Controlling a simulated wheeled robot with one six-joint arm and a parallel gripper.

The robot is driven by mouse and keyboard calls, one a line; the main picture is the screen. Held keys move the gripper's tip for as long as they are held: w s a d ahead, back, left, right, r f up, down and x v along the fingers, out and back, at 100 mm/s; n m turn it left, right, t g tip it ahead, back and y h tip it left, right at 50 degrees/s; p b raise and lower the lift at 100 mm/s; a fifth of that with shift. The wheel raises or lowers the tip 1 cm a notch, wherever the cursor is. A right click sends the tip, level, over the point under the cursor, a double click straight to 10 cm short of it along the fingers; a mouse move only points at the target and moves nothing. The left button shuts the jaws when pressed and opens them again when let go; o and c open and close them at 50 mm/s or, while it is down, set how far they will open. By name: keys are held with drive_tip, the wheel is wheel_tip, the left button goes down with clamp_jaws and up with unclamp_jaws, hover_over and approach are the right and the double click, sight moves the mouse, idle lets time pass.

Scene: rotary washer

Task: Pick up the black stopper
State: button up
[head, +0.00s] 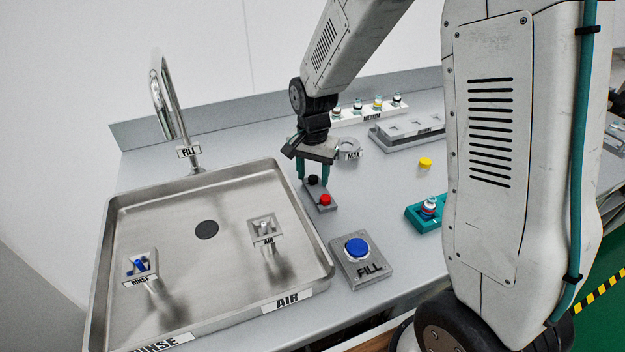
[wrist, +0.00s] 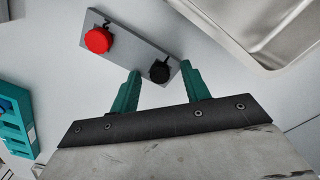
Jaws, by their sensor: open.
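The black stopper (head: 313,180) sits on one end of a small grey holder (head: 314,191), just right of the sink. In the wrist view the black stopper (wrist: 160,72) lies between and slightly beyond the tips of my two green fingers. My gripper (head: 313,176) is open over that end of the holder, fingers pointing down, one on each side of the stopper. In the wrist view my gripper (wrist: 160,76) shows nothing held. Whether a finger touches the stopper or holder, I cannot tell.
A red stopper (head: 325,199) sits on the holder's other end. The steel sink (head: 120,200) is left, a blue FILL button (head: 357,247) in front. A teal holder (head: 415,217) with a vial, a yellow cap (head: 425,163) and a ring marked MAX (head: 349,147) stand around.

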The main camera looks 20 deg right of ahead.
clamp_jaws()
